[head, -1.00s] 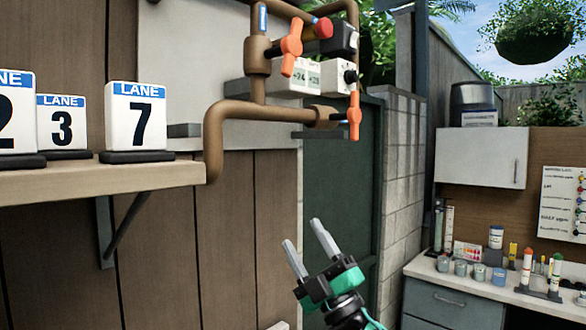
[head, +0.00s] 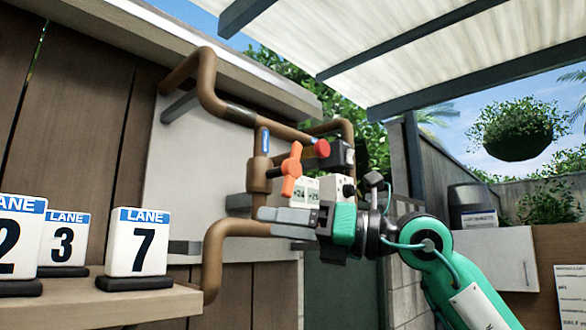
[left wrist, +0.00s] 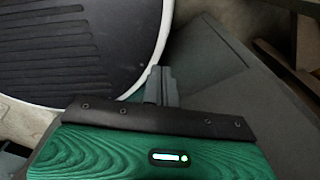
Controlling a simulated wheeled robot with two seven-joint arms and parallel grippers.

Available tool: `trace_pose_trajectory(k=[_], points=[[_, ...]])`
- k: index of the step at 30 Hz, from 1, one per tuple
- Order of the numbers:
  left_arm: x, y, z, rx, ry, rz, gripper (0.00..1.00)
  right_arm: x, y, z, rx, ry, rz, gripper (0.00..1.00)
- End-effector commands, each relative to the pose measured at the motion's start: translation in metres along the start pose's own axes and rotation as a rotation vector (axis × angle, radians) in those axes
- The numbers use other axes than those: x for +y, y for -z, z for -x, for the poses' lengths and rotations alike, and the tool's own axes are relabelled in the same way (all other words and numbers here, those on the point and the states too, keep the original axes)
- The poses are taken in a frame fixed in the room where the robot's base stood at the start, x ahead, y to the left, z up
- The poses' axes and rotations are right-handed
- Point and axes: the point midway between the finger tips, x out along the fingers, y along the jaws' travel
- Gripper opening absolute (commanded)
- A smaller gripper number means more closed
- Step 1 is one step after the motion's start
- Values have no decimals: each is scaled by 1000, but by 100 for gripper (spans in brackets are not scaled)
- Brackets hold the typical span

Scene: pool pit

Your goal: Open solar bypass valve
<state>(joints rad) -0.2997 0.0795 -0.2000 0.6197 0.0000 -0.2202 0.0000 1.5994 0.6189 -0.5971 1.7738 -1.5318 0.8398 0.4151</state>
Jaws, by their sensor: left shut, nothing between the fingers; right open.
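Brown pipework (head: 215,95) is mounted on a pale wall panel. An orange valve handle (head: 292,170) stands upright, slightly tilted, on a vertical pipe with a small blue label. I cannot read that label, so I cannot tell which valve is the solar bypass. My right gripper (head: 268,222) is open, its fingers pointing left, just below that handle in the picture. Whether it touches anything is unclear. A second, lower orange handle seen earlier is now hidden, apparently behind the right gripper. My left gripper (left wrist: 160,85) is shut and empty in the left wrist view, away from the pipes.
A controller box (head: 308,190) showing digits and a red knob (head: 321,149) sit beside the valve. A shelf (head: 110,305) with lane markers (head: 138,243) projects at lower left. A roof canopy (head: 410,40) and hanging plant (head: 518,130) are above right.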

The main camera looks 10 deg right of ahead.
Motion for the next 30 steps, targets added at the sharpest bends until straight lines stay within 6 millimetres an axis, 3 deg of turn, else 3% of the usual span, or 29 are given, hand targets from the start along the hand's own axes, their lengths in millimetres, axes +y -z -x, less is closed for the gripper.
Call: trace_pose_trajectory(k=[1,9,17,23,30], points=[[0,0,0,0,0,0,0,3,-17,8,13,56,50,56],[0,0,0,0,0,0,0,10,-85,59,64,367,221,56],[0,0,0,0,0,0,0,16,-120,94,63,532,269,56],[0,1,7,0,0,0,0,10,-125,87,65,550,271,56],[0,3,29,0,0,0,0,-14,-128,45,66,548,270,56]])
